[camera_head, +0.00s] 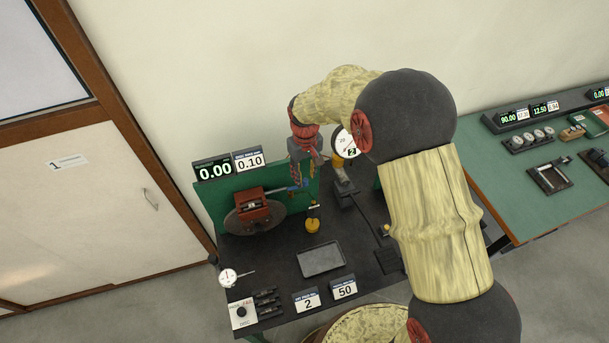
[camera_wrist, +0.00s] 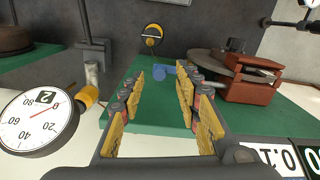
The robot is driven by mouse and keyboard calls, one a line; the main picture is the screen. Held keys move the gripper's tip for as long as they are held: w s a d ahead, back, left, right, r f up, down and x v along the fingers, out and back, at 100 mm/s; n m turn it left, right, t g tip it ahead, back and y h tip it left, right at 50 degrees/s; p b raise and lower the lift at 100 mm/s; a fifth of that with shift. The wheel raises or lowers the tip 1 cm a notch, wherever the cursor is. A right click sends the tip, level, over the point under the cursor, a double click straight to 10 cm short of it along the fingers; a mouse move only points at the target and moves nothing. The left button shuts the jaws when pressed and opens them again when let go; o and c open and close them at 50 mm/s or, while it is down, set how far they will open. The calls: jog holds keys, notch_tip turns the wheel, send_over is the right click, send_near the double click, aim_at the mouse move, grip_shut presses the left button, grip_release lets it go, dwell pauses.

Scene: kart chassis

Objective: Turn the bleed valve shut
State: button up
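A small blue part (camera_wrist: 172,73), which may be the bleed valve, shows between my fingers in the wrist view. In the head view it appears as a blue fitting (camera_head: 299,187) right of the red caliper (camera_head: 252,208). The caliper also shows in the wrist view (camera_wrist: 250,85), clamped around a grey disc. My gripper (camera_wrist: 161,76) is open, its two yellow-padded fingers spread on either side of the blue part. I see no contact. In the head view my gripper (camera_head: 305,158) points down above the bench's back, left of a round gauge (camera_head: 343,143). The valve's turn angle is too small to tell.
A green panel (camera_head: 212,201) and displays reading 0.00 and 0.10 stand behind the caliper. A grey tray (camera_head: 321,261) lies in front. A second green bench (camera_head: 510,205) stands right.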

jog(key=shift+f, duration=0.85)
jog(key=c, duration=0.3)
grip_shut()
